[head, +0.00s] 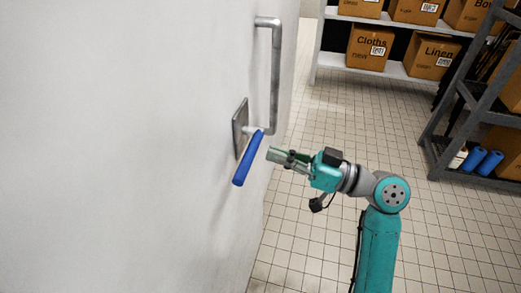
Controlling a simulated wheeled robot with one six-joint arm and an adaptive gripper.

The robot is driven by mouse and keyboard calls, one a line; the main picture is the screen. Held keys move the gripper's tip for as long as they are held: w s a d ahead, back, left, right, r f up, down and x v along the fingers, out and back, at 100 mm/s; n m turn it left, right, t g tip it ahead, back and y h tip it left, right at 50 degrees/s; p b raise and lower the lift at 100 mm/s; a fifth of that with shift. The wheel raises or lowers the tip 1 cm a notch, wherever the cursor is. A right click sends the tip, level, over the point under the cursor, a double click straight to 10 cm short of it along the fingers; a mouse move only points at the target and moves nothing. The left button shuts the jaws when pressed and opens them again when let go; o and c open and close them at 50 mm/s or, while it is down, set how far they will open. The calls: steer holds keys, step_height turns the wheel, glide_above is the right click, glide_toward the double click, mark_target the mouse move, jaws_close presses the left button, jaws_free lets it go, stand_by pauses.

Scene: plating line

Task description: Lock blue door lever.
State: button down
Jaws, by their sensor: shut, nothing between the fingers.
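The blue door lever (248,160) sticks out from a grey metal plate (239,128) on the white door or wall at the left. The lever slants, with its far end lower and to the left and its other end near the plate's right side. My gripper (271,154) is shut and empty. It is just to the right of the lever, pointing left at it, with a small gap showing between them in the picture. Whether it touches the lever in depth I cannot tell.
A grey vertical pull handle (275,75) stands out above the lever. Shelves with cardboard boxes (370,47) are at the back. A dark metal rack (459,120) with blue rolls (489,163) stands at the right. The tiled floor (330,117) between is clear.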

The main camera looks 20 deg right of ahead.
steer(key=shift+v, duration=1.7)
step_height(320, 180, down, 17)
steer(key=s+a+m+t+h, duration=0.2)
steer(key=m+t+h, duration=0.2)
steer(key=m+h, duration=0.55)
steer(key=s+f+m+g+h, duration=0.1)
steer(key=s+f+m+h, duration=0.3)
steer(key=s+f, duration=0.65)
steer(key=s+r+n+h, duration=0.1)
steer(key=s+r+n, duration=0.1)
steer(key=s, duration=0.8)
steer(key=s+r+n+h, duration=0.1)
steer(key=s+r+n, duration=0.1)
steer(key=s, duration=0.8)
steer(key=shift+s+a+n, duration=0.15)
steer(key=shift+a+n, duration=0.1)
steer(key=shift+n, duration=0.5)
steer(key=shift+r, duration=0.1)
